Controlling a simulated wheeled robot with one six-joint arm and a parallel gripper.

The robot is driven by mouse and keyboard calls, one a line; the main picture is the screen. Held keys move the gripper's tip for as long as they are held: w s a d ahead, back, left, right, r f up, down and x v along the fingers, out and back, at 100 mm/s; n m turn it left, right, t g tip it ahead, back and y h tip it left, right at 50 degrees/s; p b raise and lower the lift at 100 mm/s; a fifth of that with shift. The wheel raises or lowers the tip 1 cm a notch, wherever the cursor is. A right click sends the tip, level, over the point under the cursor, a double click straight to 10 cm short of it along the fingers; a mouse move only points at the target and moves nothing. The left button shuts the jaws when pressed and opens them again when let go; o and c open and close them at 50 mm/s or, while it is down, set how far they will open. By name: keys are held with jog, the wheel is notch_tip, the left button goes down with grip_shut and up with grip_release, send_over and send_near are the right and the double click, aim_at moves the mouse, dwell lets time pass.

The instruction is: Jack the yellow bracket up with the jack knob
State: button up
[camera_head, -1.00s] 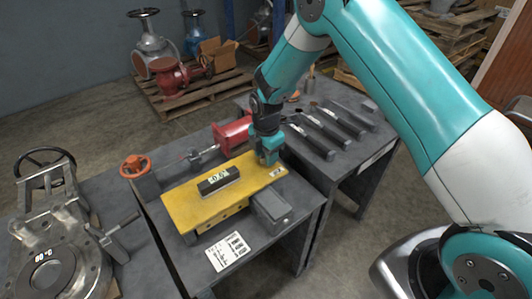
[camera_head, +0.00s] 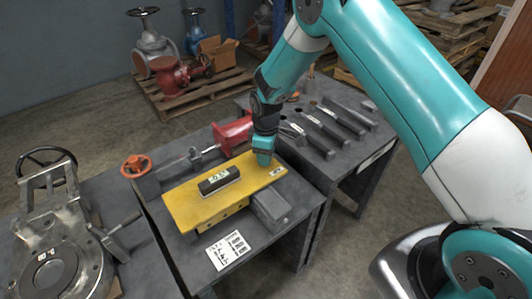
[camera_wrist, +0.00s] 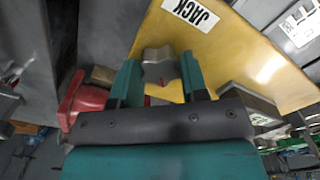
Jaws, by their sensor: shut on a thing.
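The yellow bracket (camera_head: 185,212) is a flat plate on the middle grey bench, with a dark labelled block (camera_head: 219,181) on top. In the wrist view the bracket (camera_wrist: 235,62) carries a white JACK label (camera_wrist: 190,13). My gripper (camera_head: 264,160) points down at the bracket's far right end. In the wrist view my gripper (camera_wrist: 160,76) has its two teal fingers closed on the grey metal jack knob (camera_wrist: 157,62), at the plate's edge beside the label. In the head view my fingers hide the knob. I cannot tell how far the bracket is raised.
Dark tools (camera_head: 330,125) lie on the right bench. A valve (camera_head: 50,265) is on the left bench. A printed sheet (camera_head: 228,250) lies in front.

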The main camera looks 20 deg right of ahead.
jog(key=m, duration=0.5)
jog(key=shift+f+m, duration=0.15)
jog(key=shift+m, duration=0.15)
jog(key=m, duration=0.4)
jog(key=shift+s+m, duration=0.1)
jog(key=shift+m, duration=0.2)
jog(key=m, duration=0.9)
jog(key=shift+p, duration=0.3)
jog(key=m, duration=0.4)
jog(key=shift+m, duration=0.3)
jog(key=m, duration=1.4)
jog(key=shift+m, duration=0.4)
